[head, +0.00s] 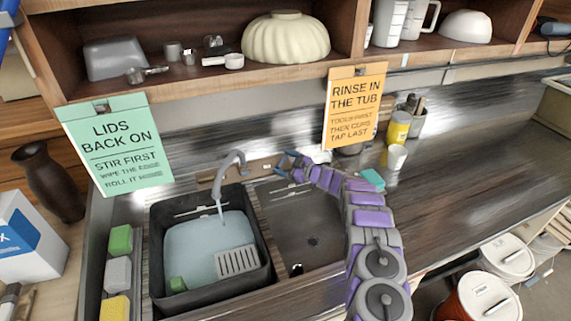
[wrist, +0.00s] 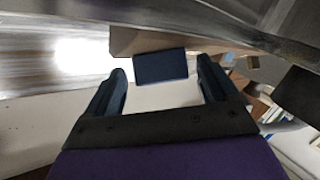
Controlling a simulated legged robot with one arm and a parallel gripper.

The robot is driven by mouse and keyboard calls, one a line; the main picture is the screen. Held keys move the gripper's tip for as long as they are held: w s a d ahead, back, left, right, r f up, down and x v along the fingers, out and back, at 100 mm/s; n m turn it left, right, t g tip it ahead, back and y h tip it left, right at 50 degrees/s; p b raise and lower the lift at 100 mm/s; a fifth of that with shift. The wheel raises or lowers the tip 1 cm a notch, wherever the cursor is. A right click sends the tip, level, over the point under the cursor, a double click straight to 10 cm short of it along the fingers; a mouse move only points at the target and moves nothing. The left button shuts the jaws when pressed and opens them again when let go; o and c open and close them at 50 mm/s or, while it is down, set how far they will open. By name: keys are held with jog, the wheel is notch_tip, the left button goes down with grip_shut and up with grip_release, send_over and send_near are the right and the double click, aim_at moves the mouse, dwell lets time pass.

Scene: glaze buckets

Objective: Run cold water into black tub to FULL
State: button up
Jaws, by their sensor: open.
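The black tub (head: 158,240) stands in the left part of the sink. Pale blue water (head: 195,245) lies in it, its surface below the rim. White marks show on the tub's inner back wall, too small to read. The grey tap (head: 220,182) arches over the tub, with its spout above the water; a thin stream seems to fall from it. My gripper (head: 284,164) is open to the right of the tap, near the wall behind the sink. In the wrist view, a dark blue block (wrist: 160,67) shows between and beyond my open fingers (wrist: 162,90); I cannot tell if it is a tap handle.
A grey grate (head: 238,261) and a green sponge (head: 178,284) are in the tub. More sponges (head: 118,272) lie left of it. The empty basin (head: 305,225) is to the right. A green sign (head: 117,145) and an orange sign (head: 354,105) hang above. Counter at right is mostly clear.

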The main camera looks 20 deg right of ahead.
jog(key=p+v, duration=0.2)
jog(key=v, duration=1.5)
jog(key=shift+d, duration=0.25)
dwell(6.0)
